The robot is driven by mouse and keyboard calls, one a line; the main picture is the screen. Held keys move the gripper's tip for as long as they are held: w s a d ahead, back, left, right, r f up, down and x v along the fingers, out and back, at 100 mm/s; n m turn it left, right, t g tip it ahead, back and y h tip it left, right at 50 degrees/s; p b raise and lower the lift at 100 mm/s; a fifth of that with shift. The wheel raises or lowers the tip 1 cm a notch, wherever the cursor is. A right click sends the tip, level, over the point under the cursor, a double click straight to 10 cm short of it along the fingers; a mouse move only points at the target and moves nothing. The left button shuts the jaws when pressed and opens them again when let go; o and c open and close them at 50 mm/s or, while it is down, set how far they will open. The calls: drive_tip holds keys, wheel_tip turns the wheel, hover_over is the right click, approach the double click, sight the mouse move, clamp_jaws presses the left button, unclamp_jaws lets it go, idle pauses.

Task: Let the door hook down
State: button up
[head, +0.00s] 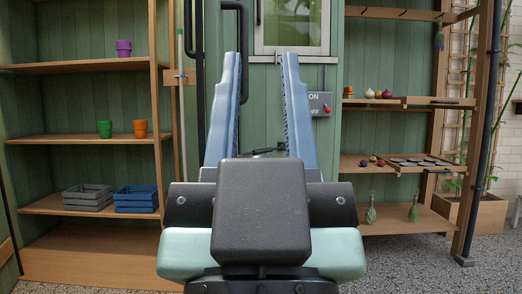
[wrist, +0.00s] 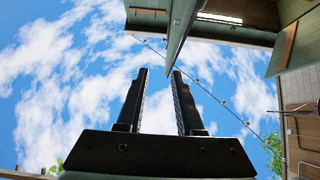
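My gripper (head: 260,56) stands upright in the middle of the head view, its two long fingers apart with nothing held between them. In the wrist view my gripper (wrist: 160,71) is also open, with only sky between the fingertips. A green door with a window (head: 291,22) is behind it. A small dark bar (head: 268,150), possibly the door hook, shows low between and beyond the fingers, roughly level. Its ends are partly hidden, and I cannot tell whether it is latched. The wrist view shows no hook.
Left wooden shelves (head: 85,139) hold pots and crates. Right shelves (head: 395,104) hold bulbs, discs and bottles. A switch box (head: 320,105) with a red button is right of my fingers. Black pipes (head: 243,50) run left of the window. A string of lights (wrist: 205,90) crosses the sky.

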drive_tip(key=shift+r+p, duration=0.3)
drive_tip(key=shift+r, duration=0.1)
drive_tip(key=shift+c, duration=1.1)
wheel_tip(320, 180, up, 52)
drive_tip(key=p, duration=5.1)
drive_tip(key=shift+f+p, duration=0.2)
drive_tip(key=shift+p, duration=0.1)
clamp_jaws()
drive_tip(key=shift+f, duration=0.15)
drive_tip(key=shift+d, duration=0.1)
